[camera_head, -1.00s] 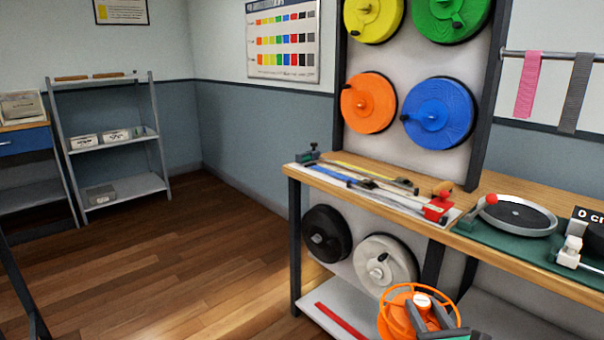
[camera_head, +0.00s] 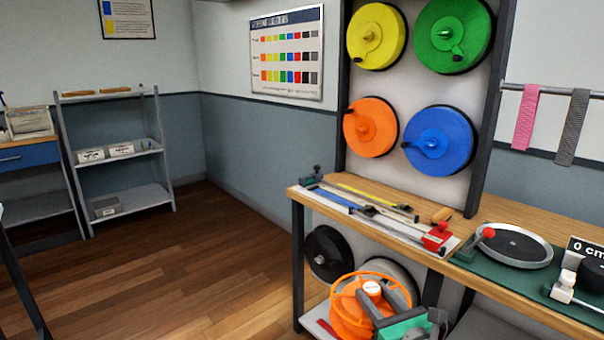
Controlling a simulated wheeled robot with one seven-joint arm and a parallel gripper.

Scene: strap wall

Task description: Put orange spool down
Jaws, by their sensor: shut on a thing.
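The orange spool (camera_head: 349,314), with a thin orange ring guard and a white and red top, is at the bottom centre of the head view. My gripper (camera_head: 384,309), with dark grey fingers and a teal part behind, is shut on its right side. The spool is in front of the bench's lower part and hides much of the white reel there. I cannot tell whether its underside touches anything. Another orange reel (camera_head: 370,127) hangs on the upright panel above the bench.
The wooden bench (camera_head: 470,213) holds a ruler tray (camera_head: 375,212), a round turntable (camera_head: 515,247) and a green mat (camera_head: 478,262). Yellow, green and blue reels hang above. A black reel (camera_head: 327,254) is below the bench, over a pale lower shelf (camera_head: 312,322). The wooden floor (camera_head: 180,270) at left is clear.

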